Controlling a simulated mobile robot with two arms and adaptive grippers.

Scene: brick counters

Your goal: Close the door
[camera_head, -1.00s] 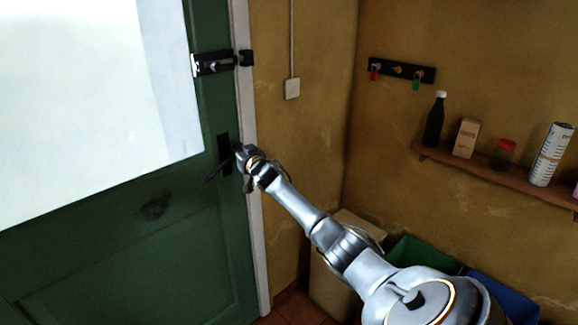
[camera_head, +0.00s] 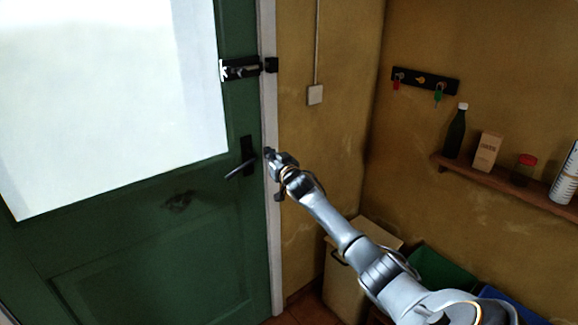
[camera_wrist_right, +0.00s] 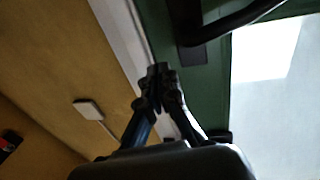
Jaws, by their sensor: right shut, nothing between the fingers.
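The green door (camera_head: 150,235) fills the left of the head view, with a bright window pane in its upper part. Its edge lies along the white frame (camera_head: 268,120), and I see no clear gap there. A black handle (camera_head: 243,165) sits near that edge, and a black bolt latch (camera_head: 240,68) is above it. My right gripper (camera_head: 268,152) is at the frame, just right of the handle and apart from it. In the wrist view its fingers (camera_wrist_right: 160,72) are together and empty, with the handle (camera_wrist_right: 235,22) beyond them. My left gripper is out of view.
A shelf (camera_head: 510,182) on the right wall holds a bottle, a carton, a jar and a can. A key rack (camera_head: 425,80) hangs above it. A light switch (camera_head: 315,94) is beside the frame. Bins (camera_head: 440,268) stand below, behind my right arm.

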